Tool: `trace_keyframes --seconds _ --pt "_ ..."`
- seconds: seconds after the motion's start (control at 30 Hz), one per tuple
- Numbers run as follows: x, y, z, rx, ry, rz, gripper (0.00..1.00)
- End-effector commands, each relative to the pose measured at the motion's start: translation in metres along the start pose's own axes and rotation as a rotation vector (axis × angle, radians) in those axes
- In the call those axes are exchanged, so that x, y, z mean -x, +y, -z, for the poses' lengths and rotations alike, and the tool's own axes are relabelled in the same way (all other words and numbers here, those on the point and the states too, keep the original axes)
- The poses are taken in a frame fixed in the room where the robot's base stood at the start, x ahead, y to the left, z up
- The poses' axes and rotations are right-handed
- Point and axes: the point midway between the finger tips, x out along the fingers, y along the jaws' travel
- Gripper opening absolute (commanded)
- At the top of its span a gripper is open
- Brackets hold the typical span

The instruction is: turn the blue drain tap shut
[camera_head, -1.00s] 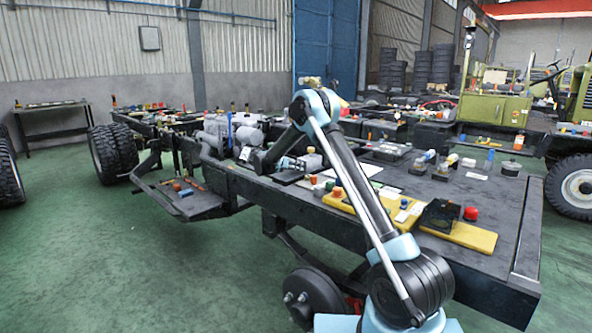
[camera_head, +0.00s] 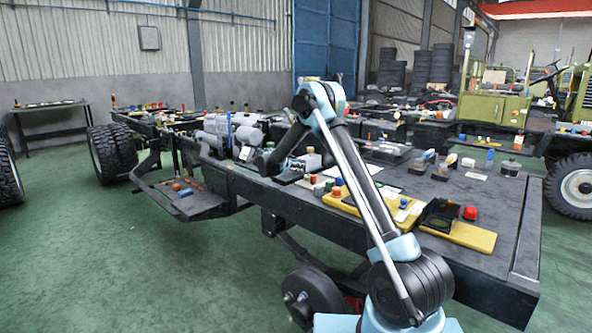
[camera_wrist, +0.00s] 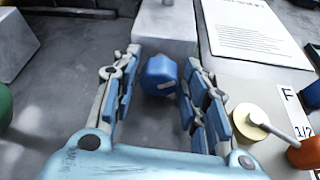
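The blue drain tap (camera_wrist: 160,75) shows in the wrist view as a rounded blue knob with a pale mark on its lower side, in front of a light grey block. My gripper (camera_wrist: 161,61) is open, with one blue-padded finger on each side of the knob. A gap shows between the knob and each finger, so neither appears to touch it. In the head view my gripper (camera_head: 291,172) is small and dark over the chassis deck, and I cannot make out the tap there.
Right of my gripper are a cream knob with a lever (camera_wrist: 252,122), an orange knob (camera_wrist: 305,154) and another blue part (camera_wrist: 312,95). A printed sheet (camera_wrist: 255,38) lies behind. A green part (camera_wrist: 5,105) is at the left edge. The grey deck (camera_wrist: 60,75) is clear left of my gripper.

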Motion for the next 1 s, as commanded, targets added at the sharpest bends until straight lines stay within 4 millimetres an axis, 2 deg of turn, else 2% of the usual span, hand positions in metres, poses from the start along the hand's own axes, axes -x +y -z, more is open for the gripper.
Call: trace_keyframes --seconds 0.27,0.47,0.8,1.0 --pt "0.007 0.000 0.000 0.001 0.000 -0.001 0.41" --pt "0.036 0.001 0.001 0.001 0.001 -0.002 0.41" --pt "0.098 0.000 0.001 0.002 0.001 -0.002 0.41" --pt "0.116 0.000 0.001 0.000 0.001 0.000 0.41"
